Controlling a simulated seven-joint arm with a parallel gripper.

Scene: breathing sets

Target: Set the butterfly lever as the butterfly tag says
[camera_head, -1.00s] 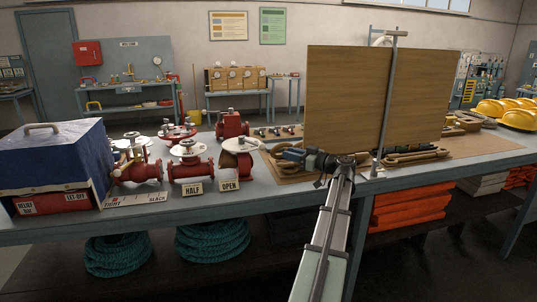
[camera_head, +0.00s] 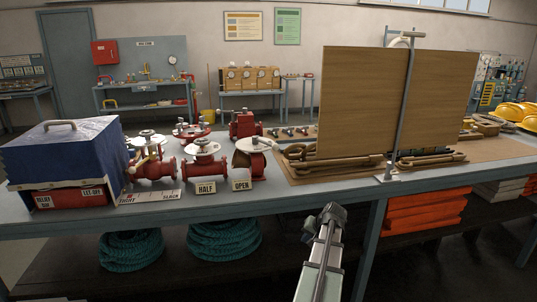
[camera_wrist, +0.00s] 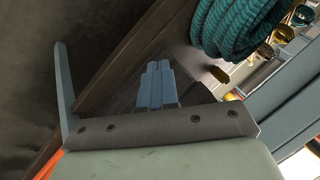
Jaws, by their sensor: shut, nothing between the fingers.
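A row of red valves stands on the bench at the left. One valve (camera_head: 204,162) has a round pale top plate and a HALF tag (camera_head: 205,188) in front. The valve to its right (camera_head: 254,161) has a plate-like pale disc and an OPEN tag (camera_head: 242,184) in front. I cannot tell for sure which is the butterfly valve or how its lever is set; the parts are small. My gripper (camera_wrist: 157,68) is shut and empty in the wrist view, its blue fingers together. My arm's end shows in front of the bench edge in the head view, apart from all valves.
A covered blue box (camera_head: 62,152) stands at the far left. An upright wooden board (camera_head: 395,100) on a grey post blocks the right middle. Teal rope coils (camera_head: 224,240) lie on the lower shelf and show near my fingers in the wrist view (camera_wrist: 235,28). Orange stacks (camera_head: 425,210) fill the shelf right.

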